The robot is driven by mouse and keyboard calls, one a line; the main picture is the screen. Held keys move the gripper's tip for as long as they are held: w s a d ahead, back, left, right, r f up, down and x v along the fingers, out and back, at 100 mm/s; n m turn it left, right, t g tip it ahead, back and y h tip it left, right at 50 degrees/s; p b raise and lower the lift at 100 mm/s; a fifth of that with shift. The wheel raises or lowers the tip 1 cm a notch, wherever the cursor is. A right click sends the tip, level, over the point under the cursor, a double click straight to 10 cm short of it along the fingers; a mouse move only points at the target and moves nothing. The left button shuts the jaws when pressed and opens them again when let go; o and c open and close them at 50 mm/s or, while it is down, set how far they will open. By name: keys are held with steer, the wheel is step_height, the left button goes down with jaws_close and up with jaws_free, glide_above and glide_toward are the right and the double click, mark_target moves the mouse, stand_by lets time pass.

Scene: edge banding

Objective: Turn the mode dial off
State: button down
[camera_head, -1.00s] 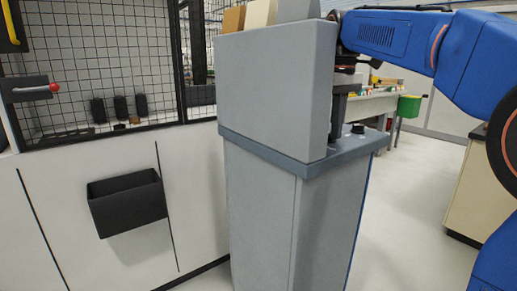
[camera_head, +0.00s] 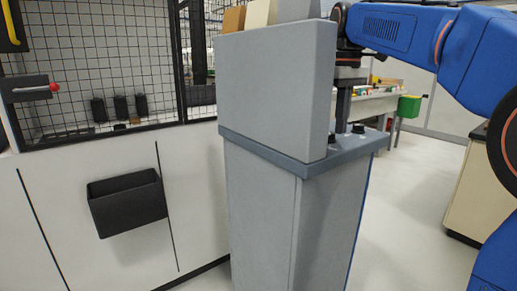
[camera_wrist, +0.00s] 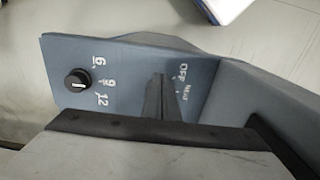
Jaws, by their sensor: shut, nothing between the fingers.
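The blue-grey control panel (camera_wrist: 120,72) carries printed "OFF" and "HEAT" labels on its right part. The mode dial by those labels is hidden behind my fingers in the wrist view. In the head view a small black knob (camera_head: 332,138), likely the mode dial, partly shows at the edge of the grey upright housing. My gripper (camera_head: 342,128) is shut and empty, pointing down just above the panel by this knob; whether it touches the knob is unclear. It shows as dark fingers in the wrist view (camera_wrist: 157,82). The dial's pointer direction cannot be seen.
A second black dial (camera_wrist: 77,81) with marks 6, 9 and 12 sits on the panel's left; it also shows in the head view (camera_head: 358,128). The grey upright housing (camera_head: 272,95) stands close beside my gripper. Open floor lies to the right.

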step_height(320, 180, up, 4)
steer(key=shift+r, duration=0.2)
stand_by(0.4)
steer(key=s+d+f+m+t, duration=0.2)
steer(key=s+d+f+m, duration=0.1)
steer(key=s+f, duration=1.2)
steer(key=s+d+f+m+t, duration=0.2)
steer(key=s+d+f+m, duration=0.1)
steer(key=s+f, duration=1.2)
step_height(320, 180, down, 5)
steer(key=shift+d+m+t, duration=0.25)
steer(key=shift+m+t, duration=0.15)
steer(key=shift+m, duration=0.2)
